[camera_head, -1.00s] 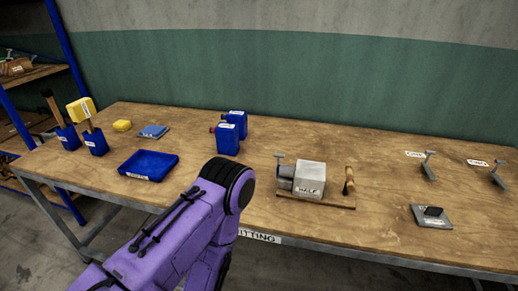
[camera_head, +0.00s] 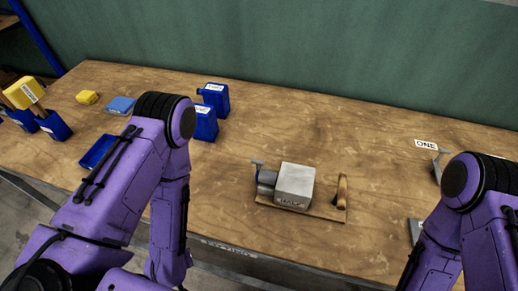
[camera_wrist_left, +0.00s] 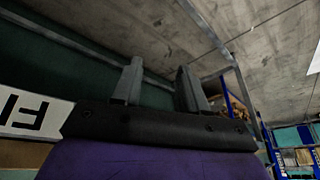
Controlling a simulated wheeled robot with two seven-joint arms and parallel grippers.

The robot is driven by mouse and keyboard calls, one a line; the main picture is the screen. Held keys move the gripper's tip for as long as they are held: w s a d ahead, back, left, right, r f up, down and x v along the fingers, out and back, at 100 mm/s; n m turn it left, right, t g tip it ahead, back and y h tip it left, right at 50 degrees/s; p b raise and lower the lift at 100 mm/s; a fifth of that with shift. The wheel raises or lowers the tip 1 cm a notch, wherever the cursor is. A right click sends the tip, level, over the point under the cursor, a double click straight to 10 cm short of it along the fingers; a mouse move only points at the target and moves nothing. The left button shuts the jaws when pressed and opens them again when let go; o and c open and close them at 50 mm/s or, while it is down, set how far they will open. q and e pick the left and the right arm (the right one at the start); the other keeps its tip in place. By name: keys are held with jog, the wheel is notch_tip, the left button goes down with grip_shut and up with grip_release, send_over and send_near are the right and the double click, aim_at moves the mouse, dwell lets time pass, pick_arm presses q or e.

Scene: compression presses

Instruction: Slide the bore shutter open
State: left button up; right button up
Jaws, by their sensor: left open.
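A grey metal block (camera_head: 294,186) marked HALF sits on a wooden base board (camera_head: 322,211) near the middle of the bench. A smaller grey part with an upright T-shaped post (camera_head: 258,168) is at its left side, and a wooden handle (camera_head: 341,191) stands at its right. I cannot tell which part is the bore shutter. My left gripper (camera_wrist_left: 160,88) is open and empty in the left wrist view, with its two fingers apart and a wall and ceiling behind them. It is out of the head view.
The wooden bench (camera_head: 240,155) has clear room around the block. Blue containers (camera_head: 206,122) stand behind it to the left. A blue tray (camera_head: 97,150), a blue pad (camera_head: 120,105) and a yellow block (camera_head: 87,97) lie at the left. A ONE label (camera_head: 426,144) lies at the right.

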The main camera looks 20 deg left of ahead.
notch_tip(320, 180, up, 7)
jog(key=p, duration=0.3)
pick_arm(q)
jog(key=r, duration=0.5)
jog(key=shift+s+a+r+b, duration=0.1)
jog(key=shift+s+r+b, duration=0.1)
jog(key=shift+r+b, duration=0.15)
jog(key=shift+w+f, duration=0.1)
jog(key=shift+c, duration=1.2)
jog(key=shift+f+b, duration=0.45)
jog(key=shift+f, duration=0.05)
grip_shut()
notch_tip(320, 180, down, 12)
jog(key=b, duration=1.2)
pick_arm(e)
notch_tip(320, 180, down, 14)
jog(key=shift+f, duration=0.15)
pick_arm(q)
jog(key=shift+s, duration=0.2)
pick_arm(e)
jog(key=shift+s+a, duration=0.1)
